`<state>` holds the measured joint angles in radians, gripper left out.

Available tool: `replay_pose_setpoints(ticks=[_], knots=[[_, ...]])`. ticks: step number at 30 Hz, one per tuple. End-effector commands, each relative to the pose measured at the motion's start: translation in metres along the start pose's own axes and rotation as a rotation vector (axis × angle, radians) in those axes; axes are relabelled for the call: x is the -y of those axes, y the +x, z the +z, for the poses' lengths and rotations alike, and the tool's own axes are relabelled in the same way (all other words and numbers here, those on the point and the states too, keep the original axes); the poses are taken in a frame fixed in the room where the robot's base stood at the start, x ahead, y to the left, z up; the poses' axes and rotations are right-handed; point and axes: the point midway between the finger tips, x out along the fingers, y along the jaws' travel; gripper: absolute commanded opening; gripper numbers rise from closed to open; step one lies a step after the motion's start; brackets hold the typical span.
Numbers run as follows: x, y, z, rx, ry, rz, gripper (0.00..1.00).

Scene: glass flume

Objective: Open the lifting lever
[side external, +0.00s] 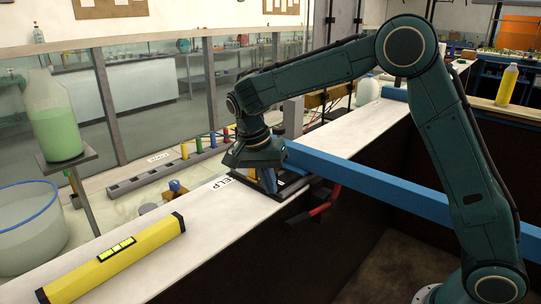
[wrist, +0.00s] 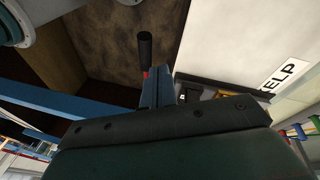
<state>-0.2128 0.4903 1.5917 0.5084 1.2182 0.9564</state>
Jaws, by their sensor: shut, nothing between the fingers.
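The lifting lever (side external: 326,206) has a red arm and a dark grip, and hangs at the inner edge of the white ledge, below the blue beam. In the wrist view its black grip (wrist: 145,47) sticks out just beyond my fingertips, with a bit of red beside them. My gripper (side external: 268,183) points down over the ledge, to the left of the lever in the side view. In the wrist view my gripper's blue fingers (wrist: 157,84) are shut and empty. They overlap the lever's base end there; I cannot tell whether they touch it. The lever's mount is mostly hidden.
A blue beam (side external: 385,181) runs right from the ledge, close to the lever. A yellow spirit level (side external: 116,263) lies on the white ledge (side external: 205,215). A bottle of green liquid (side external: 55,120) stands at left. A label (wrist: 285,75) lies near my gripper.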

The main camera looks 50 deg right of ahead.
Motion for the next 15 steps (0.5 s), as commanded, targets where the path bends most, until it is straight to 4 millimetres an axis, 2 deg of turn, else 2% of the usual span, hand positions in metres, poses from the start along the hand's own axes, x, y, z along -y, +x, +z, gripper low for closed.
replay_pose_setpoints(ticks=[7, 15], knots=[[0.008, -0.003, -0.013, 0.117, -0.239, -0.059, 0.0], [0.006, -0.011, -0.028, 0.213, -0.51, -0.137, 0.0]])
